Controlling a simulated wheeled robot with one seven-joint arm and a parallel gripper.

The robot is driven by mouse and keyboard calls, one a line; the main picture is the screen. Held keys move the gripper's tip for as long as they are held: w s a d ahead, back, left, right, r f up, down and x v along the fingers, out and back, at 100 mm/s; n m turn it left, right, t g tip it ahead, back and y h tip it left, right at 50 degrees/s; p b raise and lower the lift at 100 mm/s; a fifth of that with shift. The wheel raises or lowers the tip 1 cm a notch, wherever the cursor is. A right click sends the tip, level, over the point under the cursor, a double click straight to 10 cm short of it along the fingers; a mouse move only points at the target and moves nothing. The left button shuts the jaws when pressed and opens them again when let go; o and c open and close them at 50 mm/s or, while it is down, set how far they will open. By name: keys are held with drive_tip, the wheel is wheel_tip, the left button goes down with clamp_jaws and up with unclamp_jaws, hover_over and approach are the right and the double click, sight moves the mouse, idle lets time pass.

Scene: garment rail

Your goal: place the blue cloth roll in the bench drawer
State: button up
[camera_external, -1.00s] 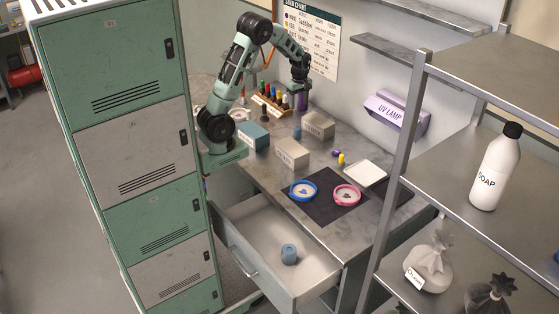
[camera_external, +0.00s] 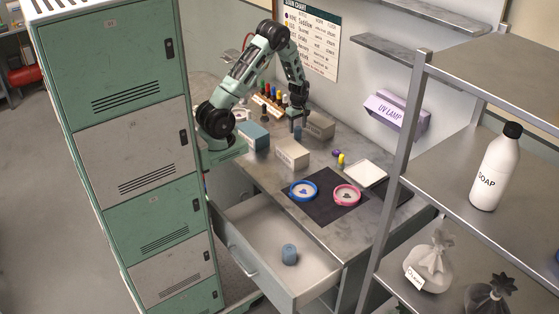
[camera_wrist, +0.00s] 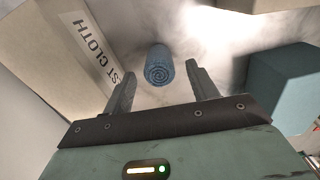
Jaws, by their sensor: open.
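A blue cloth roll (camera_wrist: 158,66) stands on the bench, its spiral end showing in the wrist view. My gripper (camera_external: 297,122) is low over the bench beside the beige boxes and largely hides this roll in the external view. In the wrist view my gripper's fingers (camera_wrist: 158,78) are apart, with the roll just beyond and between their tips; I cannot tell whether they touch it. The bench drawer (camera_external: 262,232) is pulled open. Another blue roll (camera_external: 289,254) stands inside it.
Beige boxes (camera_external: 292,154) and (camera_wrist: 60,45), the latter lettered "CLOTH", and a teal box (camera_external: 253,135) crowd the gripper. Coloured bottles (camera_external: 269,97) stand behind. A blue ring dish (camera_external: 303,192) and a pink ring dish (camera_external: 347,195) sit on a dark mat. A shelf rack (camera_external: 450,160) stands right.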

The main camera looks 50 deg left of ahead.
sight(298, 128)
wheel_tip(298, 128, down, 4)
drive_tip(key=shift+d+f+p, duration=0.1)
drive_tip(key=shift+p, duration=0.35)
drive_tip(key=c, duration=1.1)
drive_tip(key=shift+r, duration=0.2)
